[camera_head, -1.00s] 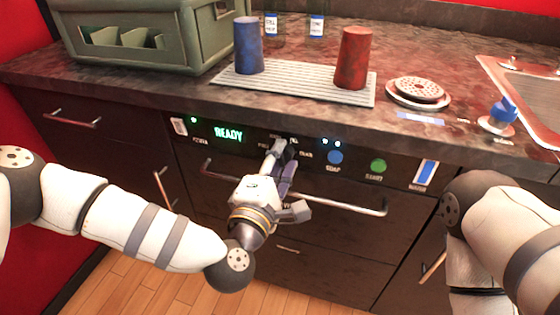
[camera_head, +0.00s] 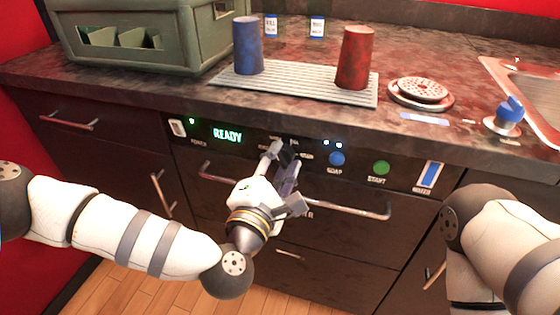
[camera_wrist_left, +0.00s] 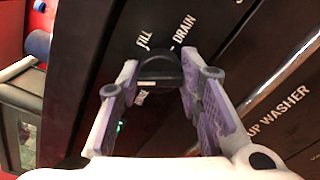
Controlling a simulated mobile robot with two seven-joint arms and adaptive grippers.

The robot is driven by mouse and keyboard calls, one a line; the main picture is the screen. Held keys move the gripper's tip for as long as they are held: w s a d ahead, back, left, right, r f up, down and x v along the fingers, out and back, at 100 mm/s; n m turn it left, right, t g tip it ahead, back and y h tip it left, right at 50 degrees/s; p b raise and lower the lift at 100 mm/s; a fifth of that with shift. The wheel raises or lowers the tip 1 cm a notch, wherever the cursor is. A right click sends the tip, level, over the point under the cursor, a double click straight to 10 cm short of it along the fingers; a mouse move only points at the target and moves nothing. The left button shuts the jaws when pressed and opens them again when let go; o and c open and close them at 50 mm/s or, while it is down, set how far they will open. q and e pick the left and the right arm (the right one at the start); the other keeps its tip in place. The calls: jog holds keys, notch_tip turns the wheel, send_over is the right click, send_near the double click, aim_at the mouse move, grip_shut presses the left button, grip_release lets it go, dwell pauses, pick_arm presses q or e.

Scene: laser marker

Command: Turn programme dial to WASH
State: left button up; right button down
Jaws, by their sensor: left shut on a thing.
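The programme dial (camera_wrist_left: 160,68) is a round black knob on the dark front panel of the machine. In the left wrist view it sits between my fingertips, with the words FILL and DRAIN printed beyond it. My left gripper (camera_head: 280,153) is shut on the dial, one finger on each side. In the head view the fingers cover most of the dial and its labels.
The green display (camera_head: 227,135) reads READY. A blue button (camera_head: 336,158), a green button (camera_head: 381,168) and a blue-and-white rocker (camera_head: 429,175) lie right of the dial. A long handle (camera_head: 345,210) runs below. Blue (camera_head: 248,46) and red (camera_head: 355,58) cups stand on a ribbed mat above.

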pick_arm(q)
jog(key=shift+d, duration=0.1)
jog(key=o, duration=1.2)
jog(key=shift+c, duration=0.2)
jog(key=v, duration=1.2)
